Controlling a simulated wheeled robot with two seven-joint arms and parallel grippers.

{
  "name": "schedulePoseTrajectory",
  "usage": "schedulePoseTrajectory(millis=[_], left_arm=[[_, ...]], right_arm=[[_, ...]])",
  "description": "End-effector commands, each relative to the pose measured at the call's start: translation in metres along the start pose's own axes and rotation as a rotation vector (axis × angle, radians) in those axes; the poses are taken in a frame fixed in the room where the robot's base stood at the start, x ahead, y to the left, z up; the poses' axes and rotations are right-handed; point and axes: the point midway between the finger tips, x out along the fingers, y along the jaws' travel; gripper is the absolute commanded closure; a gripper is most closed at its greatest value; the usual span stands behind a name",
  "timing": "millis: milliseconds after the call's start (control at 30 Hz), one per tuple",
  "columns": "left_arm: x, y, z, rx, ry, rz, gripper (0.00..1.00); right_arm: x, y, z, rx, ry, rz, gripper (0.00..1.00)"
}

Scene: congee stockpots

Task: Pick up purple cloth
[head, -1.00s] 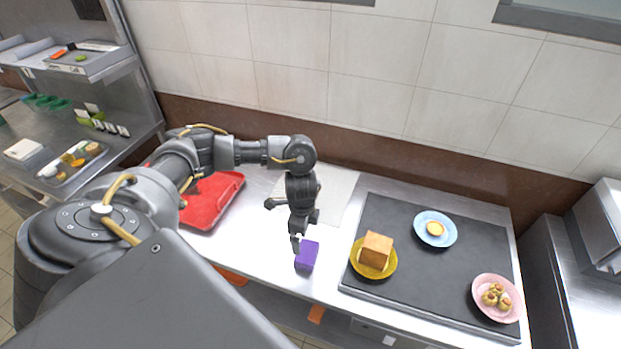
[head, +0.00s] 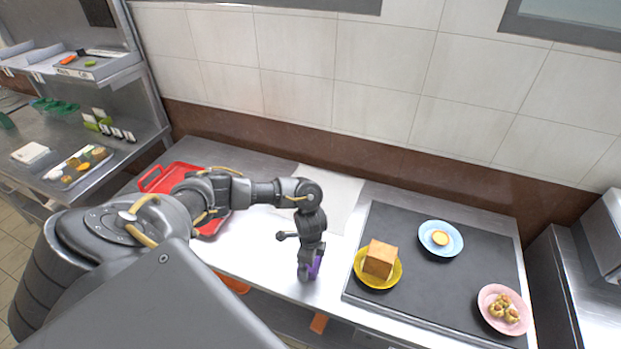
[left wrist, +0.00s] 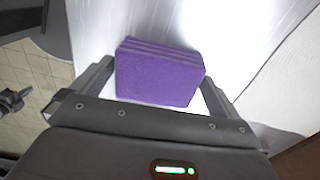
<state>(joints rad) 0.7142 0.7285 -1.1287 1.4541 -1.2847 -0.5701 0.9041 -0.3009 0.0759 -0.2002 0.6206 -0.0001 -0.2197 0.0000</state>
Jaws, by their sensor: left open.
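The purple cloth (left wrist: 158,76) is a folded, block-like stack on the steel counter. In the left wrist view it sits between the two fingers of my left gripper (left wrist: 157,85), with small gaps at the sides. In the head view my left gripper (head: 310,272) points down over the cloth (head: 315,266) and hides most of it. The left gripper is open around the cloth. My right gripper is not in view.
A red tray (head: 162,180) lies on the counter at left, partly behind my arm. To the right, a dark mat (head: 410,285) bears a yellow plate (head: 394,278) with a bread block, a blue plate (head: 454,249) and a pink plate (head: 487,308). The counter's front edge is close to the cloth.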

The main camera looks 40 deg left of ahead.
Motion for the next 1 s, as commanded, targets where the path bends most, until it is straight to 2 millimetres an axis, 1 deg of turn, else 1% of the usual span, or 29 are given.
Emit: schedulePoseTrajectory(millis=[233, 500, 533, 833, 933, 1000], left_arm=[[0.002, 0.000, 0.000, 0.000, 0.001, -0.001, 0.00], [0.002, 0.000, 0.000, 0.000, 0.001, -0.001, 0.35], [0.002, 0.000, 0.000, 0.000, 0.001, -0.001, 0.37], [-0.001, -0.001, 0.000, 0.001, 0.001, -0.001, 0.37], [-0.007, -0.001, -0.001, 0.001, 0.003, -0.002, 0.37], [-0.015, -0.002, -0.001, 0.002, 0.004, -0.004, 0.37]], right_arm=[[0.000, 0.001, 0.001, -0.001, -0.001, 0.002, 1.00], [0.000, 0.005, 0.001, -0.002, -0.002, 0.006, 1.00], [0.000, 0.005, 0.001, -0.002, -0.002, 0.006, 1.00], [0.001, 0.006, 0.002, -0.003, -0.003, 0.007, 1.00], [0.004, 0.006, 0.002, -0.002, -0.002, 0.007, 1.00], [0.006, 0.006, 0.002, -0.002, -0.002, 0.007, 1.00]])
